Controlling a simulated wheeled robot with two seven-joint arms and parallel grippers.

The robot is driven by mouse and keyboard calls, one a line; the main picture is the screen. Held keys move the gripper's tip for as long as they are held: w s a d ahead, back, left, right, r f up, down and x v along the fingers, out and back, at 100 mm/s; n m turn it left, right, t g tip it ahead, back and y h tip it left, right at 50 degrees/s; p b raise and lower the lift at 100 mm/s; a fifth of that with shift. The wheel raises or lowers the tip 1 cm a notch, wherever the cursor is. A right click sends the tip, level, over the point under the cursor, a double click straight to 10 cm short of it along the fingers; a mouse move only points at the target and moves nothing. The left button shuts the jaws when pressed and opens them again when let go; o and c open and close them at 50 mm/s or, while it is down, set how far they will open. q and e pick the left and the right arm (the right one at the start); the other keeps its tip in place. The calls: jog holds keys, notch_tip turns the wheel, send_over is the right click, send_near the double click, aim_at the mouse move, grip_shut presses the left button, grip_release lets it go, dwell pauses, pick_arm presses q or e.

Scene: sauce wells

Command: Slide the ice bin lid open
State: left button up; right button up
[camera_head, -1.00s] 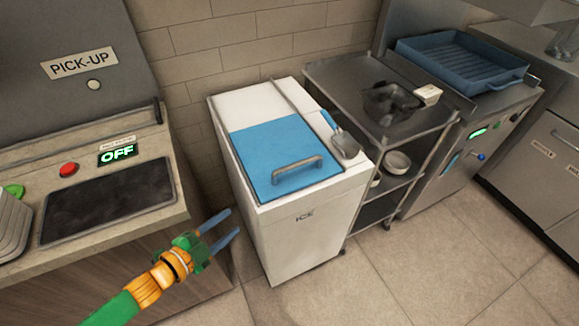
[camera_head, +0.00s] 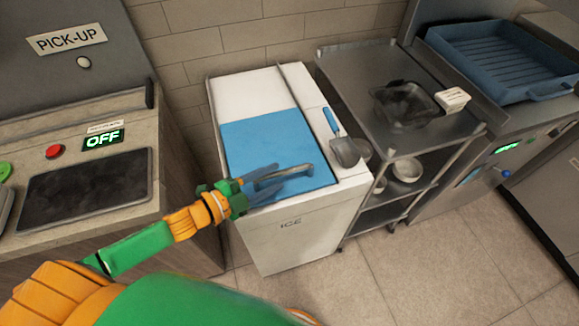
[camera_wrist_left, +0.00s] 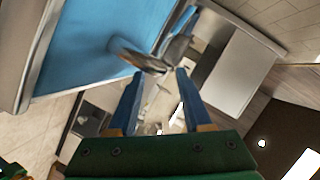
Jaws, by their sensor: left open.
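The ice bin (camera_head: 295,235) is a white box marked ICE, with a blue lid (camera_head: 262,140) over the front part of its top. A grey bar handle (camera_head: 300,170) stands near the lid's front edge. My left gripper (camera_head: 290,170) is open at the handle, its blue fingers overlapping it in the head view. In the left wrist view, the blurred handle (camera_wrist_left: 140,58) lies just past the open fingertips (camera_wrist_left: 159,74), one end in line with the gap. I cannot tell whether they touch. My right gripper is not in view.
A scoop (camera_head: 342,148) rests on the bin's right edge. A steel cart (camera_head: 355,75) with a dark pan (camera_head: 405,103) and bowls (camera_head: 407,169) stands to the right. The pick-up counter (camera_head: 165,190) is close on the left. Floor is free in front.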

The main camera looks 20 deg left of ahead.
aim_at(278, 176)
pick_arm(q)
jog(key=x, duration=0.4)
jog(key=shift+w+d+f, duration=0.15)
jog(key=shift+w, duration=0.15)
jog(key=shift+s, duration=0.1)
grip_shut()
dwell(1.0)
